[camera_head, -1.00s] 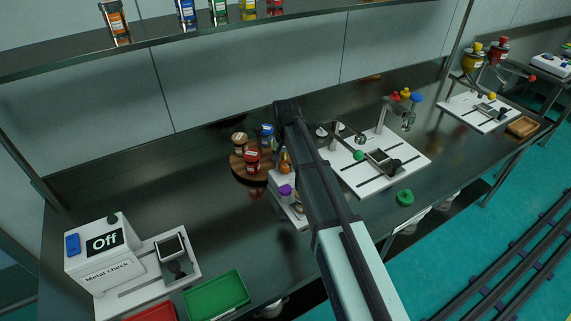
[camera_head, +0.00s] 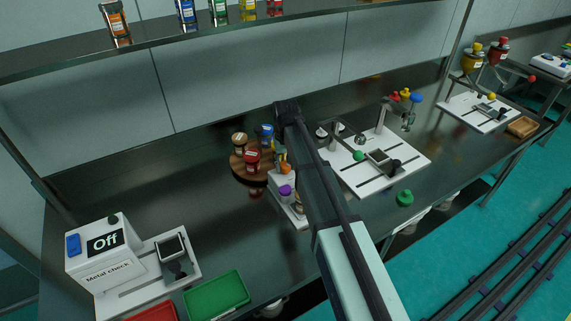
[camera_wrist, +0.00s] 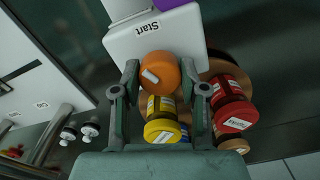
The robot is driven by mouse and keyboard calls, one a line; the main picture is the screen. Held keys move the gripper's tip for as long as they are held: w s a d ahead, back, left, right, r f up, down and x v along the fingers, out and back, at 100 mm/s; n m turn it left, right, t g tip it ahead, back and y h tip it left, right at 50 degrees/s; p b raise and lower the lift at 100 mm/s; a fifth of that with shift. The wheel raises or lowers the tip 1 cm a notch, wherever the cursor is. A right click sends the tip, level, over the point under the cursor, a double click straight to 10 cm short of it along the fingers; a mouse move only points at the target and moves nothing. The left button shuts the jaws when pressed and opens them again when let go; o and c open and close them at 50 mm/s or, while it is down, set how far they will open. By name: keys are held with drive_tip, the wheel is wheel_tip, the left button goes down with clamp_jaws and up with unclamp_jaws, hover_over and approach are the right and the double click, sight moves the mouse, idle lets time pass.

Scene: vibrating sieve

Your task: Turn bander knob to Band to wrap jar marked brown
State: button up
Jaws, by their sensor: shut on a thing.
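The bander is a white box (camera_head: 279,182) with an orange knob (camera_head: 285,168) and a purple knob (camera_head: 285,190), partly hidden behind my arm in the head view. In the wrist view, my gripper (camera_wrist: 160,78) has one finger on each side of the orange knob (camera_wrist: 158,70) and is shut on it. A "Start" label is on the white box (camera_wrist: 150,38) just beyond the knob. A tan-lidded jar (camera_head: 240,140) stands on the round wooden stand at the left back; I cannot read its label. My fingers are hidden in the head view.
The wooden stand (camera_head: 243,172) also holds red (camera_head: 252,160) and blue (camera_head: 267,136) jars. A yellow-lidded jar (camera_wrist: 163,131) shows close to the fingers. A white plate device (camera_head: 410,165) stands right of my arm. The Metal check box (camera_head: 98,250) is front left, beside the green tray (camera_head: 216,296).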

sight(285, 164)
drive_tip(key=n, duration=0.4)
drive_tip(key=shift+n, duration=0.3)
drive_tip(key=n, duration=0.4)
drive_tip(key=shift+n, duration=0.3)
drive_tip(key=n, duration=0.4)
drive_tip(key=shift+n, duration=0.3)
drive_tip(key=n, duration=0.4)
drive_tip(key=shift+n, duration=0.3)
drive_tip(key=shift+s, duration=0.1)
drive_tip(key=o, duration=1.1)
drive_tip(key=shift+o, duration=0.2)
drive_tip(key=shift+r+p, duration=0.1)
drive_tip(key=shift+p, duration=0.2)
wheel_tip(285, 164, up, 12)
